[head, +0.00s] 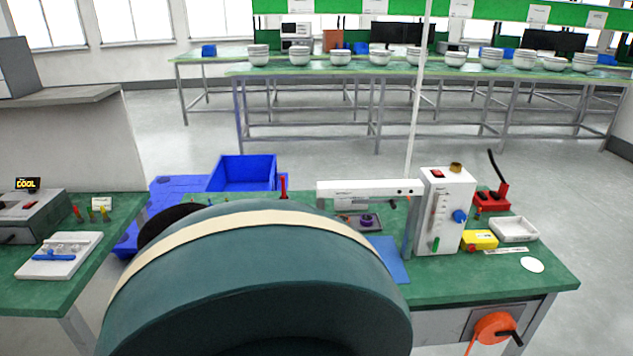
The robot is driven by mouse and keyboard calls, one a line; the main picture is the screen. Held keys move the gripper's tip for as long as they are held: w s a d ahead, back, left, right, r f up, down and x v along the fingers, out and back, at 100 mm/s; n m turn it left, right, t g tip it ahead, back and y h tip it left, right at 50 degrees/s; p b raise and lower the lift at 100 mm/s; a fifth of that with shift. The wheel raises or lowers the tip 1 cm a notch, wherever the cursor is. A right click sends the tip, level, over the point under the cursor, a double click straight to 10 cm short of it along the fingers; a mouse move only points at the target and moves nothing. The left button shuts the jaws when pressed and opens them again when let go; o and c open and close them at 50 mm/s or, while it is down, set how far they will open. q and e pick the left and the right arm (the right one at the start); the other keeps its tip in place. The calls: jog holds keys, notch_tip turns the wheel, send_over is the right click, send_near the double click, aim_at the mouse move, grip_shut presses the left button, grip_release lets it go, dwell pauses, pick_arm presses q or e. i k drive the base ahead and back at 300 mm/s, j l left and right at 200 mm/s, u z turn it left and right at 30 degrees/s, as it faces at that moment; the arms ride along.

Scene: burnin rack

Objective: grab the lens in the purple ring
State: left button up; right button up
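A small purple ring (367,221) sits on a dark tray-like plate on the green bench, beneath the white horizontal arm of a bench machine. It is small in the head view, and I cannot make out the lens inside it. Neither of my grippers shows in this view.
A large teal rounded object with a cream band (250,222) fills the front middle and hides much of the bench (455,290). The white machine box (447,212) stands right of the ring. A blue mat (390,260), yellow box (480,240) and white tray (514,229) lie nearby.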

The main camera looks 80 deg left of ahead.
aim_at(366, 220)
jog(key=u, duration=2.2)
